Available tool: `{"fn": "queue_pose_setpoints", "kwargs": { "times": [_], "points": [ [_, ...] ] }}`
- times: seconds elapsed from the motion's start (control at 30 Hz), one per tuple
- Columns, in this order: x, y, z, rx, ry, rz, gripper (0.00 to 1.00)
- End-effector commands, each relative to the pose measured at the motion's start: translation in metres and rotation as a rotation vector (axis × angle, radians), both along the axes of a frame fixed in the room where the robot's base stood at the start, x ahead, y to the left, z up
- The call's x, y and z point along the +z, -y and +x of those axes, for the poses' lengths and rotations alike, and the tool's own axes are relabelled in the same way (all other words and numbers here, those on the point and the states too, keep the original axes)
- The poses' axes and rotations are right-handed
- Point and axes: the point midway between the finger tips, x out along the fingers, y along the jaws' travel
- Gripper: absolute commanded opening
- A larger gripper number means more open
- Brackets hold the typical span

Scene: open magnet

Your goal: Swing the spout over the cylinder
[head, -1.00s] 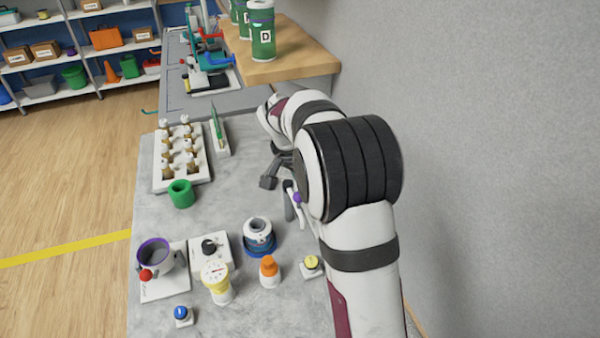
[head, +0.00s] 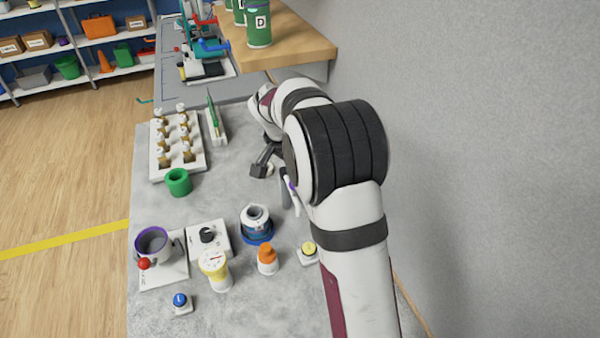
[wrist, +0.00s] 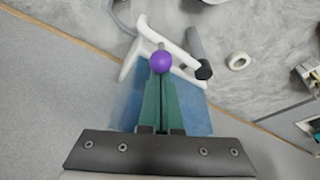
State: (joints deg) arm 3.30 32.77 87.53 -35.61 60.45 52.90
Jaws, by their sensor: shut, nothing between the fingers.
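The spout appears to be the white bent tube (wrist: 172,52) with a purple ball (wrist: 162,62) in the wrist view. A dark grey tube (wrist: 198,50) with a black end stands beside it. In the head view the purple ball (head: 292,187) and white tube (head: 295,205) show just left of my arm. My gripper (wrist: 160,76) is shut, its green fingers together with their tips at the purple ball. I cannot tell whether they touch it. My arm hides the fingers in the head view. I cannot tell for sure which thing is the cylinder.
A small white ring (wrist: 238,61) lies on the grey bench near the tubes. A wall rises on the right.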

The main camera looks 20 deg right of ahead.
Motion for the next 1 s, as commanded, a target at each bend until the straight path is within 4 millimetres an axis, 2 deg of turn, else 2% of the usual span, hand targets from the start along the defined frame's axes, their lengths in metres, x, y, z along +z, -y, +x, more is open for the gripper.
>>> {"fn": "queue_pose_setpoints", "kwargs": {
  "times": [0.37, 1.0],
  "points": [
    [0.000, -0.014, 0.000, -0.176, 0.000, 0.000, 0.00],
    [-0.001, -0.054, 0.013, -0.760, 0.000, 0.000, 0.00]
  ]
}}
